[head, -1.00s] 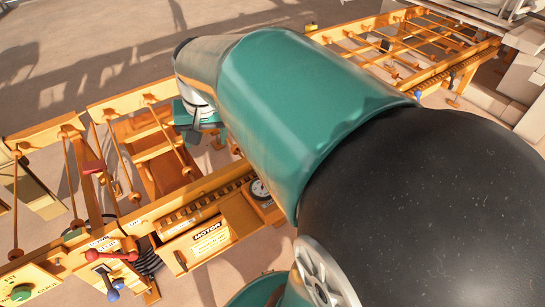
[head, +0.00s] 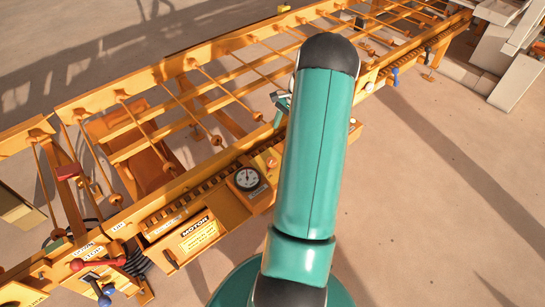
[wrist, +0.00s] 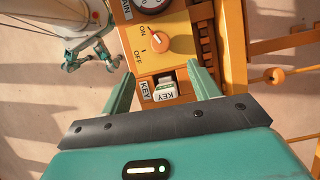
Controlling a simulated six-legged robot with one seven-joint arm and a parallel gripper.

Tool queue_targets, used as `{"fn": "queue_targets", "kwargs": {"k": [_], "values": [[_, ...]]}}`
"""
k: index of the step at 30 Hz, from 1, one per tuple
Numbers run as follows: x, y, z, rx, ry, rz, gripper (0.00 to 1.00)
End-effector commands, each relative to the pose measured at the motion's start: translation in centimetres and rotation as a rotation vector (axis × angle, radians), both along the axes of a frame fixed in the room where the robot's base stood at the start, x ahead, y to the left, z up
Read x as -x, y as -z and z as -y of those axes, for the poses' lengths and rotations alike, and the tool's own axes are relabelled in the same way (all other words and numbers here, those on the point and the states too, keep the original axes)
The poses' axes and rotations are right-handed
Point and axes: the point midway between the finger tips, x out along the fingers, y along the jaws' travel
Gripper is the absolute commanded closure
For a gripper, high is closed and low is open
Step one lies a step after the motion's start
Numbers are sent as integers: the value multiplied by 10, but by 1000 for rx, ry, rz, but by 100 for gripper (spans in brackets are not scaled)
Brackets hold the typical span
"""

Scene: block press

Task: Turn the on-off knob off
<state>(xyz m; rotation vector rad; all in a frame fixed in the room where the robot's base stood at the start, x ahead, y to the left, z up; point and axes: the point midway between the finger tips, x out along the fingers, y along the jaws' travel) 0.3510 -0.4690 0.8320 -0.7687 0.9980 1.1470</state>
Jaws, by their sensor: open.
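The orange on-off knob (wrist: 155,43) shows in the wrist view on an orange panel, with the words ON and OFF printed to its left. I cannot tell for sure which word it points at. My gripper (wrist: 157,64) is open, with one teal finger on either side of the picture's middle. The knob is just beyond the fingertips and nothing is held. In the head view my arm hides most of the gripper.
Red (head: 97,262) and blue-ended levers stand at the lower left. Orange rods (wrist: 275,74) and rails lie right of the panel in the wrist view. Open floor lies right of the frame.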

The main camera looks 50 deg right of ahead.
Motion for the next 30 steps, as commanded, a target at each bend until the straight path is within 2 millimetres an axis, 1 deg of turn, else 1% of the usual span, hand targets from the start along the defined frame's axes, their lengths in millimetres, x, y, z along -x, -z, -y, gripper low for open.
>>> {"fn": "queue_targets", "kwargs": {"k": [3, 5, 8, 18, 21, 25, 30], "values": [[1, 9, 1, -5, 11, -1, 39], [0, 15, -2, -6, 11, -2, 39], [-3, 29, -8, -6, 9, -1, 39], [-11, 91, -33, -7, 7, -2, 39], [-12, 107, -40, -7, 5, -2, 39], [-14, 122, -45, -4, 6, 0, 39], [-15, 129, -48, -2, 6, 0, 39]]}}
